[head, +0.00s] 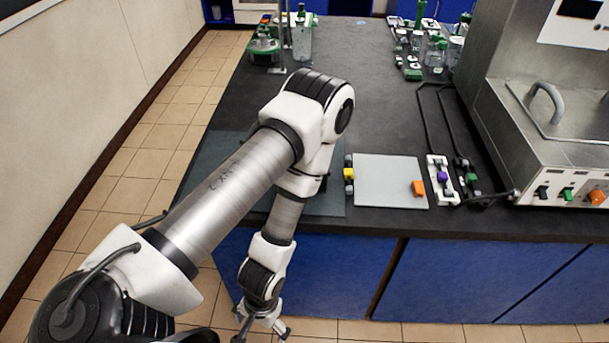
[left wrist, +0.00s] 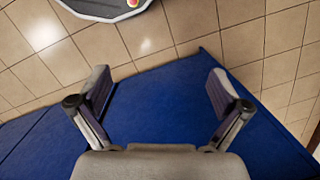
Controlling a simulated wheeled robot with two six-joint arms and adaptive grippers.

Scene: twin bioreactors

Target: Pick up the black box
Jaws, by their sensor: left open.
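A dark, narrow box-like item (head: 467,178) with a green part lies on the black bench, right of the white holder; it is the closest match I see to a black box, but it is small and I cannot be sure. My left gripper (head: 262,332) hangs low in front of the blue cabinets, below the bench top and far to the left of that item. In the left wrist view its two fingers (left wrist: 160,90) are wide apart with nothing between them. The black box does not show in the left wrist view. My right gripper is not in view.
On the black bench (head: 385,110) lie a grey plate (head: 385,181) with an orange block (head: 418,188), and a white holder (head: 440,180) with a purple part. A metal machine (head: 560,130) stands at the right. Glassware with green caps stands at the back. Blue cabinets (head: 330,270) front the bench.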

